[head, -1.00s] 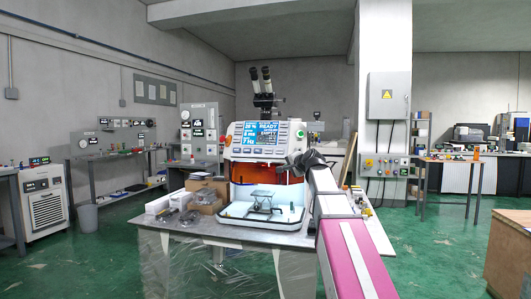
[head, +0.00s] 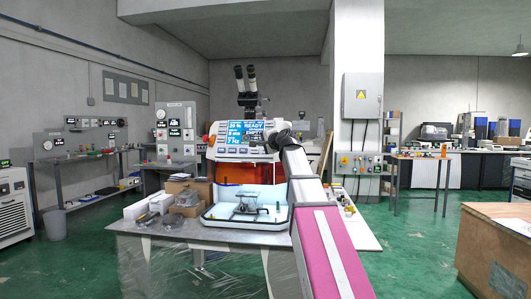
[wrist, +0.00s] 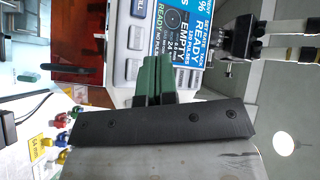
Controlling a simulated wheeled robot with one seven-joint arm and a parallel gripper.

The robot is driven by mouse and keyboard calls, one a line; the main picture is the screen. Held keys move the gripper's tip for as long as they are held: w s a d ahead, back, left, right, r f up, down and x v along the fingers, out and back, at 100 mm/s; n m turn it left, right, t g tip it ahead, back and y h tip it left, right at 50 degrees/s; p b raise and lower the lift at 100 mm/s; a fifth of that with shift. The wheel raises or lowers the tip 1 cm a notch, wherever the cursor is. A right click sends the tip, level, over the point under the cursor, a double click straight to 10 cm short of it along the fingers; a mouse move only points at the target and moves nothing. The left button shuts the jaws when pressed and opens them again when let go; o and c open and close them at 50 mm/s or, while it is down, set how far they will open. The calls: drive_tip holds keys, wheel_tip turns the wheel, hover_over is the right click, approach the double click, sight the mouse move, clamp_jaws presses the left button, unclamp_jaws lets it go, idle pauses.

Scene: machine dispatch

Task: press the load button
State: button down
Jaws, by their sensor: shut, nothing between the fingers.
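The machine (head: 232,168) stands on the table, with a blue screen (head: 238,132) reading READY above an orange window. A row of grey buttons (head: 232,151) runs under the screen. The wrist view shows the screen (wrist: 195,42) turned sideways, with READY and EMPTY on it, and grey buttons (wrist: 135,38) beside it. I cannot tell which button is the load button; no such label is readable. My gripper (head: 268,138) is in front of the right part of the panel. Its green fingers (wrist: 155,72) are shut and empty, and cover part of the button row and screen edge. Contact is unclear.
A microscope head (head: 246,85) rises above the machine. Cardboard boxes (head: 190,188) and loose parts lie on the table (head: 165,236) to its left. Red, green, blue and yellow small pieces (wrist: 65,135) show in the wrist view. Open green floor lies right of the table.

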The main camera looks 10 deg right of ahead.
drive_tip(key=shift+w+d+f, duration=0.4)
drive_tip(key=shift+w+f, duration=0.2)
drive_tip(key=shift+w, duration=0.6)
drive_tip(key=shift+w+d+f, duration=0.35)
drive_tip(key=shift+w+f, duration=0.25)
drive_tip(key=shift+w, duration=0.55)
drive_tip(key=shift+w+d+f, duration=0.4)
drive_tip(key=shift+w+f, duration=0.2)
drive_tip(key=shift+w, duration=0.6)
drive_tip(key=shift+w+d+f, duration=0.1)
drive_tip(key=shift+w+f, duration=0.05)
drive_tip(key=shift+w, duration=0.2)
drive_tip(key=shift+w+d+f, duration=0.1)
drive_tip(key=shift+w+f, duration=0.1)
drive_tip(key=shift+w, duration=0.15)
drive_tip(key=shift+s, duration=0.1)
idle(0.4)
drive_tip(key=shift+s+a+r, duration=0.2)
drive_tip(key=shift+s+r, duration=0.15)
drive_tip(key=shift+s, duration=0.3)
drive_tip(key=shift+s, duration=0.1)
drive_tip(key=shift+s+a+r, duration=0.25)
drive_tip(key=shift+s+r, duration=0.15)
drive_tip(key=shift+s, duration=0.3)
drive_tip(key=shift+s+a+r, duration=0.2)
drive_tip(key=shift+s+r, duration=0.15)
drive_tip(key=shift+s, duration=0.3)
drive_tip(key=shift+s+a+r, duration=0.25)
drive_tip(key=shift+s+r, duration=0.15)
drive_tip(key=shift+s, duration=0.3)
